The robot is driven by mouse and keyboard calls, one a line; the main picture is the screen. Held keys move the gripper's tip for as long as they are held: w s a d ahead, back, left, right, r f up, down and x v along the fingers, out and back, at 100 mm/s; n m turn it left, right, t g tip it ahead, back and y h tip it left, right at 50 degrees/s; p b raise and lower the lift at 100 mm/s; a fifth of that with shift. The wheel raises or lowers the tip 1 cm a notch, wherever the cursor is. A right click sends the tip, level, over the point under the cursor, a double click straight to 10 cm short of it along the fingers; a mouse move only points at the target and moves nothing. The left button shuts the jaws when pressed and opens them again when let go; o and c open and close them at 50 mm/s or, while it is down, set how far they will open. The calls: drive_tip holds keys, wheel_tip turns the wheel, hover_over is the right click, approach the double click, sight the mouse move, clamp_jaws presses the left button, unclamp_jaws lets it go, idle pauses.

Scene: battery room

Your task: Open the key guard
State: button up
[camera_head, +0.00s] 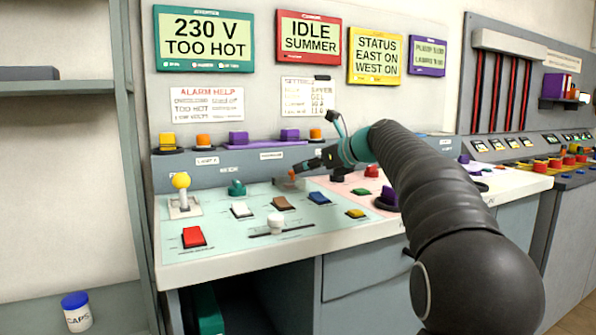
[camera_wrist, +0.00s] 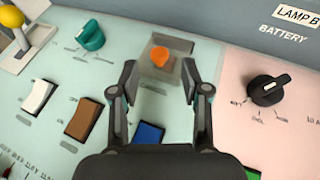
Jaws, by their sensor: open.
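The key guard (camera_wrist: 173,42) looks like a small grey, see-through cover on the pale green panel. An orange key knob (camera_wrist: 160,57) shows at it, between my fingertips in the wrist view. My gripper (camera_wrist: 159,68) is open, with one finger on each side of the guard. I cannot tell whether the fingers touch it. In the head view my gripper (camera_head: 306,167) reaches from the right, close over the guard (camera_head: 288,184), and partly hides it. The guard appears to be down, but its exact angle is hard to make out.
A teal knob (camera_wrist: 90,35) and a yellow-topped lever (camera_wrist: 13,18) stand left of the guard. A black knob (camera_wrist: 268,89) is right on the pink panel. White (camera_wrist: 40,97), brown (camera_wrist: 83,119) and blue (camera_wrist: 149,133) rocker switches lie nearer. An upright back panel (camera_head: 215,165) rises behind.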

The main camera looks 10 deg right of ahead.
sight(289, 178)
drive_tip(key=shift+x, duration=1.9)
drive_tip(key=shift+c, duration=0.2)
clamp_jaws()
